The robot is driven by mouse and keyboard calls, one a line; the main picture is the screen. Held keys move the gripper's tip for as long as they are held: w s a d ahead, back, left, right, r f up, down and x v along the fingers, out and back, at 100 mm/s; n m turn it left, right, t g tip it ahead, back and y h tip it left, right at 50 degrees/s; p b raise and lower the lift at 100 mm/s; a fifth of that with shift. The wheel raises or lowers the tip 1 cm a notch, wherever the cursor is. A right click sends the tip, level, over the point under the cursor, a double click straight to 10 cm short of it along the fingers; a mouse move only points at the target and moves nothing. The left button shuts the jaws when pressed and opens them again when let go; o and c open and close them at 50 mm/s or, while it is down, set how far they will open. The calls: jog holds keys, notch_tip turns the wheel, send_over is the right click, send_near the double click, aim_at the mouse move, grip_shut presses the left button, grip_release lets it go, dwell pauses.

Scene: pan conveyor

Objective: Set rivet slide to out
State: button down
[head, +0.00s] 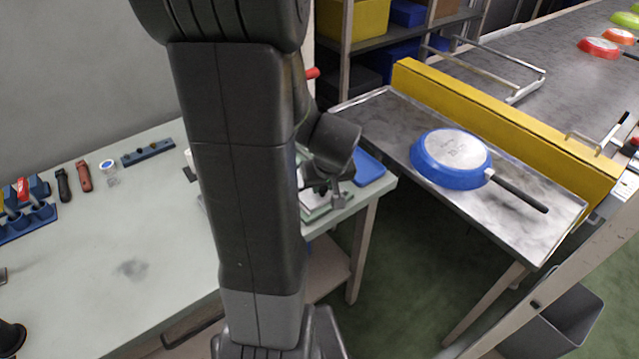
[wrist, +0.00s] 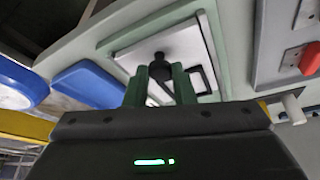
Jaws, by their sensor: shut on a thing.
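In the wrist view, my gripper (wrist: 160,78) has its two green fingers on either side of a black round knob (wrist: 160,62) and is shut on it. A dark rectangular outline shows on the plate right of the fingers. In the head view, my gripper (head: 333,190) is at the worktable's right end, low over the pale plate (head: 316,209). My arm hides much of the plate, and the slide's position cannot be read.
A blue tray (head: 368,167) lies close right of the plate. A red button (wrist: 310,58) sits on a grey box in the wrist view. A blue pan (head: 430,160) lies upside down on a metal table by a yellow barrier (head: 510,125). Tools lie along the worktable's back-left edge.

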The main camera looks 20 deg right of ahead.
jog(key=shift+s, duration=0.1)
jog(key=c, duration=1.2)
grip_release()
jog(key=shift+s+d, duration=0.1)
jog(key=shift+s, duration=0.05)
jog(key=p+v, duration=0.1)
jog(key=v, duration=1.2)
jog(key=shift+r, duration=0.4)
jog(key=shift+f, duration=0.1)
jog(key=b+x, duration=0.1)
jog(key=x, duration=1.2)
jog(key=shift+f, duration=0.35)
